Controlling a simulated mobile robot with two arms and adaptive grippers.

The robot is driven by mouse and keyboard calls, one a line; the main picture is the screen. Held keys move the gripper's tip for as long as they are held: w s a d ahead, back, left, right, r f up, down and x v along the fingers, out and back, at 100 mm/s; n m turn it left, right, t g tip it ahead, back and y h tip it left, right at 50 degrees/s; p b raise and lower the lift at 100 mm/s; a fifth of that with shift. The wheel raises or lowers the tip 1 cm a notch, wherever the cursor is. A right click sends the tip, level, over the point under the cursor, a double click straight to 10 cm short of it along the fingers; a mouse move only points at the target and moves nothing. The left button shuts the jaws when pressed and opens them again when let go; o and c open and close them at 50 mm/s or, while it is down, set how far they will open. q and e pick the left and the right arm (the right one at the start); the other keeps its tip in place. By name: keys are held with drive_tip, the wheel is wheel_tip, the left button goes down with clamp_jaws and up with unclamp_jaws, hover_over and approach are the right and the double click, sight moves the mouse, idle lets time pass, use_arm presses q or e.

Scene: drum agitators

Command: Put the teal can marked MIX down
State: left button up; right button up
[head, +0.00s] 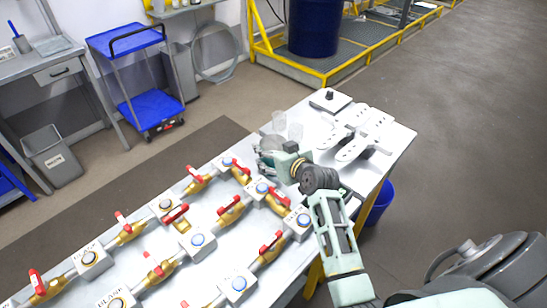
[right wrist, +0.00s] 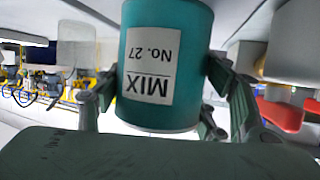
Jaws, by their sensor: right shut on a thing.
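The teal can (right wrist: 193,40) with a white label reading MIX No. 27 fills the middle of the right wrist view, its label upside down there. My right gripper (head: 272,152) is shut on the can, with a finger on each side of it. In the head view they are over the far part of the white table (head: 388,172), and the gripper mostly hides the can. One end of the can is cut off in the wrist view, so I cannot tell if it touches the table. My left gripper is not in view.
Brass valves with red handles (head: 233,210) and labelled blocks with blue buttons fill the near table. Clear cups (head: 295,131) stand just beyond the gripper. White slotted plates (head: 352,146) and a grey block with a black knob (head: 330,99) lie at the far right end.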

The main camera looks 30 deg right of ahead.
drive_tip(key=c, duration=0.5)
drive_tip(key=shift+r, duration=0.15)
